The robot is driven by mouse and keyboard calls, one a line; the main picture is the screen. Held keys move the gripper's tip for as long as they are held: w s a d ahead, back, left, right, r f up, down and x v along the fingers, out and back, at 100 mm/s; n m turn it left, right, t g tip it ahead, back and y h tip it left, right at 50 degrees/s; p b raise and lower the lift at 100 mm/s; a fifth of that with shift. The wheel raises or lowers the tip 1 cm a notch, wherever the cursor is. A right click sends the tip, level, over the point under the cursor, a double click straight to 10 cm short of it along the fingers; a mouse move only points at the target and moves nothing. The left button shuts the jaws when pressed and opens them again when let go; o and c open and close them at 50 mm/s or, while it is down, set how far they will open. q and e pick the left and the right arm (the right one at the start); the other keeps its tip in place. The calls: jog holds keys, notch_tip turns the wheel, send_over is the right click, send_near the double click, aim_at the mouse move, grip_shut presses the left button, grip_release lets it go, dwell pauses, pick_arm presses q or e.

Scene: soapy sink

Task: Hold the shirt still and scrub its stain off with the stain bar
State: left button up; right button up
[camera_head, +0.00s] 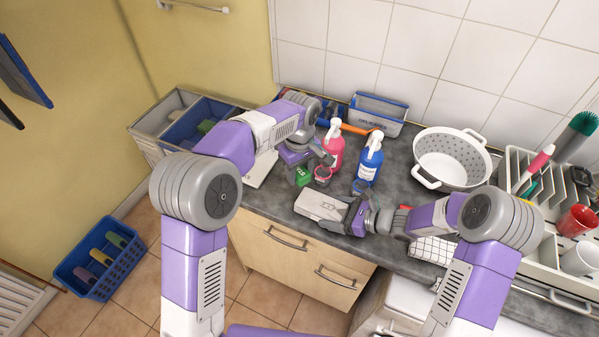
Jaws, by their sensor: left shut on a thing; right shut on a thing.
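The shirt (318,204) is a pale grey-white folded piece lying on the dark counter near its front edge. My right gripper (350,214) is at the shirt's right end, low over the counter and shut on it. My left gripper (308,165) is higher, above and behind the shirt, shut on a small green block (302,177) that looks like the stain bar. The green block is apart from the shirt in the picture. The jaws are small here and partly hidden by the wrists. I cannot make out the stain clearly.
A pink bottle (332,146) and a blue bottle (368,163) stand close behind the grippers. A white colander (452,158) is to the right, beside a dish rack (520,165) with cups. A blue-rimmed basket (377,112) stands at the wall. Bins (165,127) are at the left.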

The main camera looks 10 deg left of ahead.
jog(key=o, duration=1.3)
jog(key=shift+o, duration=0.2)
jog(key=v, duration=1.1)
jog(key=shift+d, duration=0.1)
jog(key=shift+s+d+r, duration=0.15)
jog(key=shift+s+d, duration=0.05)
jog(key=shift+d, duration=0.2)
